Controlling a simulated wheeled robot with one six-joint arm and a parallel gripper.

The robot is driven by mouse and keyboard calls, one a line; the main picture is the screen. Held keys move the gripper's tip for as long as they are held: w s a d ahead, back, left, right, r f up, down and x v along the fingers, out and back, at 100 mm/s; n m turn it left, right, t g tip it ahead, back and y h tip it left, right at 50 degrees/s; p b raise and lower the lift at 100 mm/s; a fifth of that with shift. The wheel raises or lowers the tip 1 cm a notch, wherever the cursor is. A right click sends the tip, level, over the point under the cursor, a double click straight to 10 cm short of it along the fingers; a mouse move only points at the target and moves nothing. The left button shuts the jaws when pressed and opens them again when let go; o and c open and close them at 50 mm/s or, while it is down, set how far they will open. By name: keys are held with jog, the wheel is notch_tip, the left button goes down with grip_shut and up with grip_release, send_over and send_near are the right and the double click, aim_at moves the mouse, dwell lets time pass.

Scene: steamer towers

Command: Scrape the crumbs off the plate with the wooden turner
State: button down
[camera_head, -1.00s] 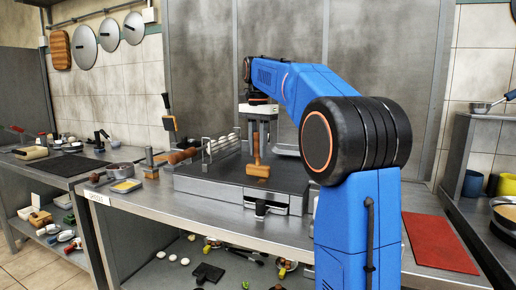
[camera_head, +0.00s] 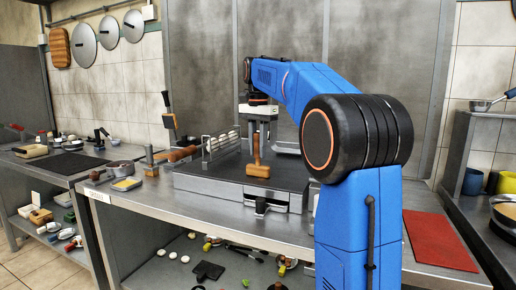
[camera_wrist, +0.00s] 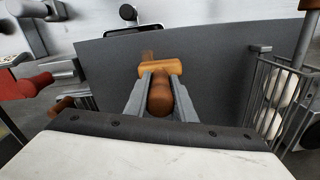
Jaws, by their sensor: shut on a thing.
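My gripper (camera_head: 261,119) points down over the dark griddle plate (camera_head: 213,173) on the steel counter. It is shut on the handle of the wooden turner (camera_head: 256,150), which hangs upright with its wide orange-brown end low at the plate's front part. I cannot tell whether that end touches the plate. In the wrist view my gripper's two grey fingers (camera_wrist: 160,90) flank the brown handle, and the turner's lighter crosspiece (camera_wrist: 160,67) lies beyond them over the plate (camera_wrist: 215,55). No crumbs can be made out in either view.
A wire basket (camera_wrist: 282,100) with white round things stands at the plate's edge, left of the turner in the head view. A pot (camera_head: 121,169) and a yellow-filled tray (camera_head: 126,184) sit further left. A red mat (camera_head: 438,241) lies at the right.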

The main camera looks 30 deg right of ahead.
jog(key=shift+s+d+r, duration=0.1)
jog(key=shift+s+d, duration=0.65)
jog(key=shift+s, duration=0.2)
jog(key=shift+w, duration=0.1)
jog(key=shift+w+a, duration=0.75)
jog(key=shift+w, duration=0.1)
jog(key=shift+s+d, duration=0.75)
jog(key=shift+s, duration=0.2)
jog(key=shift+w+a, duration=0.1)
jog(key=shift+w, duration=0.05)
jog(key=shift+w+a+f, duration=0.2)
jog(key=shift+w+a, duration=0.45)
jog(key=shift+w, duration=0.15)
